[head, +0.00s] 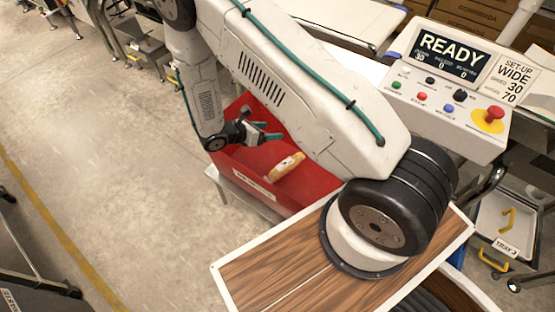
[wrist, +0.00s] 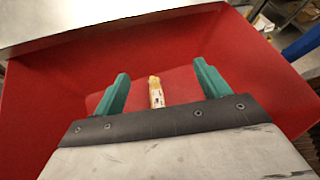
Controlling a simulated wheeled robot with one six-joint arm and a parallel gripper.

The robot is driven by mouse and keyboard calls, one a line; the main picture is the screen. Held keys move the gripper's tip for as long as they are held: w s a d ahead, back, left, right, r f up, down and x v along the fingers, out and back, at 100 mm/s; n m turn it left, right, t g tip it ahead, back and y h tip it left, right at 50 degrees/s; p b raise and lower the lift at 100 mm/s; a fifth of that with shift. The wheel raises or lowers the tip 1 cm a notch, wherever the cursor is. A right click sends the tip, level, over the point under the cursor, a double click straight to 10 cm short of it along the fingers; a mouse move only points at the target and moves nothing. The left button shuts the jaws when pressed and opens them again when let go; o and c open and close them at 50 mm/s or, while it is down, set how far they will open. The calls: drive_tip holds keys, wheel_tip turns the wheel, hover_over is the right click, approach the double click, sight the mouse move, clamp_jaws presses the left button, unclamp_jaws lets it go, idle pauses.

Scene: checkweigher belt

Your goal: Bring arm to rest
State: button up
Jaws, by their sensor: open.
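My gripper (head: 267,132) is open and empty, with green fingers, and hangs over the red bin (head: 322,186) in the head view. In the wrist view my gripper (wrist: 162,88) points into the red bin (wrist: 50,95), its two fingers spread apart. A tan wrapped item (head: 286,166) with a label lies in the bin, apart from the fingers. In the wrist view this item (wrist: 156,92) shows between the fingers, beyond them; its near end is hidden by the gripper body.
A control panel (head: 452,85) with a READY screen, coloured buttons and a red stop knob stands at the right. A wood-patterned top (head: 260,277) lies under my arm base. A tray with yellow handles (head: 497,240) is at lower right. Open floor (head: 90,130) lies left.

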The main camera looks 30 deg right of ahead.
drive_tip(key=shift+v, duration=0.9)
drive_tip(key=s+r+m+y, duration=0.4)
drive_tip(key=s+r+m, duration=0.3)
drive_tip(key=r, duration=0.7)
drive_tip(key=s+a+r+m+t+y, duration=0.1)
drive_tip(key=s+r+m+y, duration=0.3)
drive_tip(key=s+r+m, duration=0.3)
drive_tip(key=s+a+r+m+y, duration=0.1)
drive_tip(key=s+r+m+y, duration=0.3)
drive_tip(key=s+r, duration=0.9)
wheel_tip(320, 180, up, 8)
drive_tip(key=m, duration=0.3)
drive_tip(key=shift+a+f+t+y, duration=0.2)
drive_tip(key=shift+t+y, duration=0.1)
